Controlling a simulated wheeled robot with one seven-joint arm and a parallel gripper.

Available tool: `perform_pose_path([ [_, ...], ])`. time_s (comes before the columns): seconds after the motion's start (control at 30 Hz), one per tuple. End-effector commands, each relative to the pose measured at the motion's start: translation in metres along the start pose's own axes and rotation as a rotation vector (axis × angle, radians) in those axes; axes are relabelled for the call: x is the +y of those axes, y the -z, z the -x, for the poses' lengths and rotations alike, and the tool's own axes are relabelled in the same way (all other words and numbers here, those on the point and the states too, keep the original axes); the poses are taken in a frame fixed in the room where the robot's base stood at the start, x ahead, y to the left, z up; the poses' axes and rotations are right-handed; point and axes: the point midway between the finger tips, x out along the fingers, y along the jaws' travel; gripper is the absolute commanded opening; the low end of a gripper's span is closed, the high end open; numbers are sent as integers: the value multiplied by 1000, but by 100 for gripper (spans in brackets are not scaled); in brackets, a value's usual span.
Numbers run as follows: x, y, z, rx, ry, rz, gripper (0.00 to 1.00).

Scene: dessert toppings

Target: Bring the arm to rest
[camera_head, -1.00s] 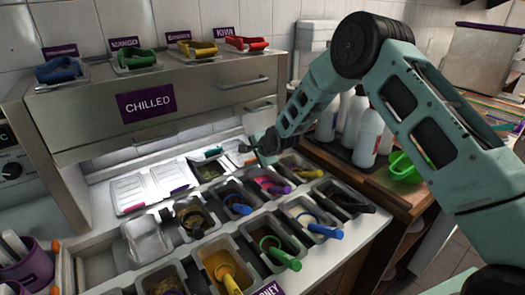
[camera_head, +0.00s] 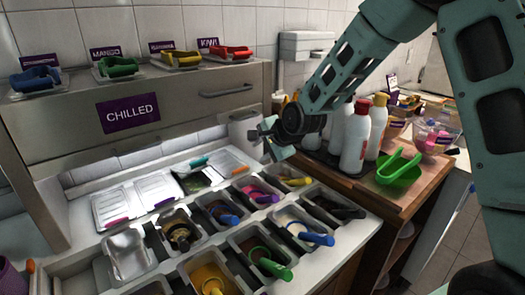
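My arm reaches in from the upper right, and my gripper (camera_head: 272,145) hangs at its end, in front of the right side of the chilled cabinet (camera_head: 170,112) and above the back edge of the topping counter. The gripper is small and seen at an angle. I see nothing held in it, but the gap between its fingers is not clear. Below it are topping tubs with coloured scoops, such as the pink one (camera_head: 262,197), the yellow one (camera_head: 298,181) and the blue one (camera_head: 318,239).
White bottles (camera_head: 355,140) stand close to the right of my gripper, on a wooden counter with a green scoop (camera_head: 399,168). A paper dispenser (camera_head: 305,45) is on the wall behind. Coloured scoops, including a red one (camera_head: 231,52), lie on the cabinet top.

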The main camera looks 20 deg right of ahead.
Motion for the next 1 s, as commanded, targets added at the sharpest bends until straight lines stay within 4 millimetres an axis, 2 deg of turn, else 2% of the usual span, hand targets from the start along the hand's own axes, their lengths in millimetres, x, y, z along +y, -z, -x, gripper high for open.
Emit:
perform_pose_path([
  [0.47, 0, 0, 2, 1, 0, 0, 34],
  [0.57, 1, -9, 6, -10, -13, 34, 34],
  [0.67, 10, -40, 20, -48, -63, 167, 34],
  [0.77, 30, -88, 50, -120, -147, 406, 34],
  [0.8, 42, -109, 66, -159, -186, 524, 34],
  [0.9, 80, -156, 110, -272, -278, 831, 34],
  [1.0, 121, -190, 158, -400, -354, 1132, 34],
])
